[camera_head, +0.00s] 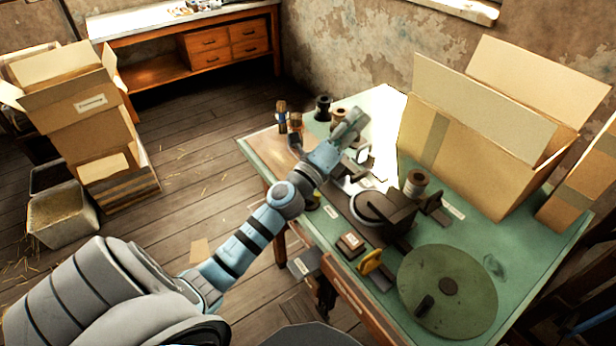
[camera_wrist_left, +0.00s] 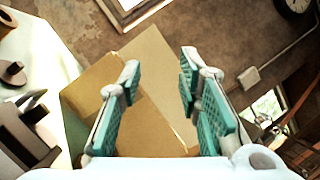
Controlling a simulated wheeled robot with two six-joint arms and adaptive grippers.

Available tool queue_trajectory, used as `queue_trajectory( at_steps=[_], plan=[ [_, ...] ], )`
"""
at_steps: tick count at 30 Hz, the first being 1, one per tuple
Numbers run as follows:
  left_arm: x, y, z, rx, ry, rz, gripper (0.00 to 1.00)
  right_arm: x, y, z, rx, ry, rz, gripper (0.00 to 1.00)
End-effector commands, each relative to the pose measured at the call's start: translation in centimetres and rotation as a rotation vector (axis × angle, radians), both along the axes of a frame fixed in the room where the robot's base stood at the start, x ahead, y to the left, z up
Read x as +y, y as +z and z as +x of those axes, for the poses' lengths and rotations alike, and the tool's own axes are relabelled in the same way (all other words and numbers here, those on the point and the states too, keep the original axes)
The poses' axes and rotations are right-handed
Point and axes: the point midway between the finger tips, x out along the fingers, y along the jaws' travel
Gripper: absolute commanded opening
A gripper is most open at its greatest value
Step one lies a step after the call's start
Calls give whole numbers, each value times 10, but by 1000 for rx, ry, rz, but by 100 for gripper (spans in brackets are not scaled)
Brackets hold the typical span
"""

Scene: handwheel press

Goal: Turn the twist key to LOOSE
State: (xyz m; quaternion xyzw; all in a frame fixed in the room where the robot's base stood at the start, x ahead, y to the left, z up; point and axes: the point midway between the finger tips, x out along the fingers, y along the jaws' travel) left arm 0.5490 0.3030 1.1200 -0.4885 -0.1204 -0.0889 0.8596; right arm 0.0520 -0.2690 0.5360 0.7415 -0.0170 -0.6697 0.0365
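A yellow upright piece (camera_head: 371,262) near the table's front edge looks like the twist key; its label is too small to read. It stands between a small brown block (camera_head: 350,243) and a big green handwheel disc (camera_head: 468,275) with a dark knob. My left gripper (camera_head: 352,122) is above the far left part of the green table, well away from the yellow piece. In the left wrist view my left gripper (camera_wrist_left: 158,82) is open, its teal-padded fingers wide apart with nothing between them. My right gripper is not in view.
A dark press body (camera_head: 382,208) stands mid-table, with a spool (camera_head: 416,183) behind it. Large open cardboard boxes (camera_head: 470,135) fill the table's back right. Small bottles and spools (camera_head: 323,108) stand at the far left corner. My left arm crosses the table's left edge.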

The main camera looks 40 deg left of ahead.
Motion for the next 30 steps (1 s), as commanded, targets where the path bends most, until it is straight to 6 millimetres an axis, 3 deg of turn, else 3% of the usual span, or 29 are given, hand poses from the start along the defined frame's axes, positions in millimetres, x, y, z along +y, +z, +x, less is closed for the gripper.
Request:
queue_trajectory(
  at_steps=[2,5,6,8,10,13,15,17,20,25,30],
  plan=[
    [-23,17,25,-53,-100,372,32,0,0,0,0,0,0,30],
    [-40,0,53,-53,-289,984,32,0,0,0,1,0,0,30],
    [-32,-19,58,-15,-397,1238,32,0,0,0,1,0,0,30],
    [1,-50,52,86,-600,1562,32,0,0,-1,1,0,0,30],
    [52,-74,23,224,-868,1784,32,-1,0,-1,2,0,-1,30],
    [103,-79,-32,364,-1194,1860,32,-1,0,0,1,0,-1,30],
    [120,-75,-59,412,-1333,1845,32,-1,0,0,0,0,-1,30],
    [125,-76,-72,428,-1397,1830,32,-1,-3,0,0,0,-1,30],
    [122,-91,-76,434,-1424,1823,32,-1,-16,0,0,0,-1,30],
    [105,-138,-71,432,-1423,1825,32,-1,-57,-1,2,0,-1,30],
    [87,-173,-67,434,-1425,1821,32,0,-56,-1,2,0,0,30]
  ],
)
